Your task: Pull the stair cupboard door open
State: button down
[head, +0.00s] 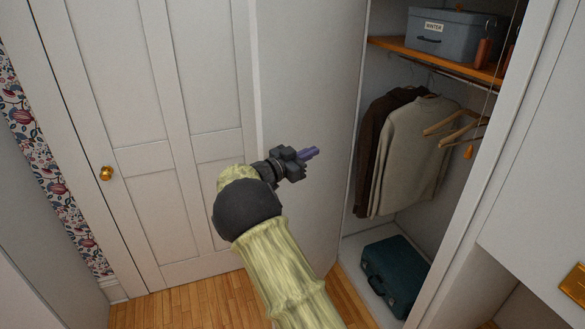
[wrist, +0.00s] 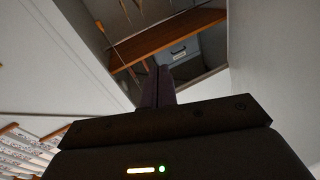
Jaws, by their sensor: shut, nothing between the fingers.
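The cupboard (head: 400,235) stands open, with its inside in plain view. A plain white panel (head: 310,75) stands at the left of the opening and looks like its door swung wide open. No handle shows on this face. My gripper (head: 313,153) is in front of the panel, fingers shut and empty, pointing right toward the opening. I cannot tell whether it touches the panel. In the wrist view, the shut dark fingers (wrist: 157,85) point up toward the cupboard's orange shelf (wrist: 165,35), and a pale panel (wrist: 275,60) is at the right.
The cupboard holds a grey-blue box (head: 450,32), a sweater (head: 415,150) and dark jacket on hangers, and a teal suitcase (head: 392,272). A panelled door (head: 120,90) with a brass knob (head: 106,173) is at the left. A brass fitting (head: 575,283) is at the right.

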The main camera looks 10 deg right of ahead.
jog(key=s+f+n+g+y, duration=0.2)
jog(key=s+f+n+y, duration=0.2)
jog(key=s, duration=0.8)
jog(key=s+a+f+n+g+y, duration=0.1)
jog(key=s+f+n+y, duration=0.3)
jog(key=s, duration=0.9)
jog(key=s+f+n+g+y, duration=0.3)
jog(key=s+f+n+y, duration=0.2)
jog(key=s+y, duration=0.3)
jog(key=s, duration=0.4)
jog(key=shift+s+a+n+y, duration=0.2)
jog(key=shift+s+n+y, duration=0.1)
jog(key=shift+s+n, duration=0.1)
